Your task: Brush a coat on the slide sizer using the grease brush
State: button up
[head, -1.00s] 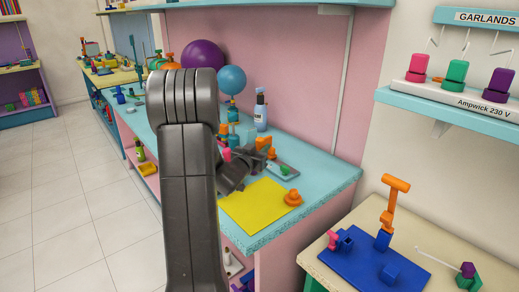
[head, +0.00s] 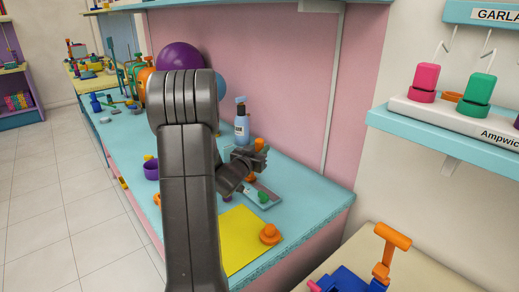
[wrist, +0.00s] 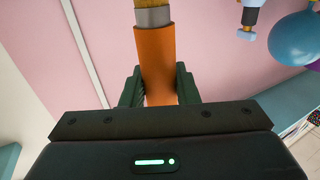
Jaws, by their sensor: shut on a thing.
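My gripper (head: 252,160) is over the turquoise counter, beyond the yellow sheet. It is shut on the grease brush (wrist: 155,55), which has an orange handle and a metal ferrule. The handle stands between the dark green fingers in the wrist view, and the bristles are cut off at the top edge. The orange handle also shows above the gripper in the head view (head: 260,145). A blue base (head: 350,281) with an orange upright (head: 386,258) is at the lower right, partly cut off. It may be the slide sizer; I cannot tell for sure.
The counter holds a blue bottle (head: 241,122), a grey tray (head: 270,196) with a green piece, a yellow sheet (head: 240,238) and an orange knob (head: 269,234). A purple balloon (head: 178,57) is behind my arm. A wall shelf (head: 440,135) is at the right. Clear floor lies left.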

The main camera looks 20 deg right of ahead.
jog(key=shift+f+b, duration=2.2)
jog(key=shift+f, duration=1)
jog(key=shift+f+b, duration=0.3)
jog(key=shift+b, duration=0.05)
jog(key=shift+s+r+b, duration=0.1)
jog(key=shift+s+b, duration=0.35)
jog(key=shift+s, duration=0.85)
jog(key=shift+w, duration=0.15)
jog(key=shift+w+a+p, duration=0.2)
jog(key=shift+w+a, duration=0.05)
jog(key=shift+w, duration=0.5)
jog(key=shift+w+a+p, duration=0.2)
jog(key=shift+w+a, duration=0.05)
jog(key=shift+w, duration=0.45)
jog(key=shift+w+a+p, duration=0.2)
jog(key=shift+w+a, duration=0.05)
jog(key=shift+w, duration=0.5)
jog(key=shift+s, duration=0.15)
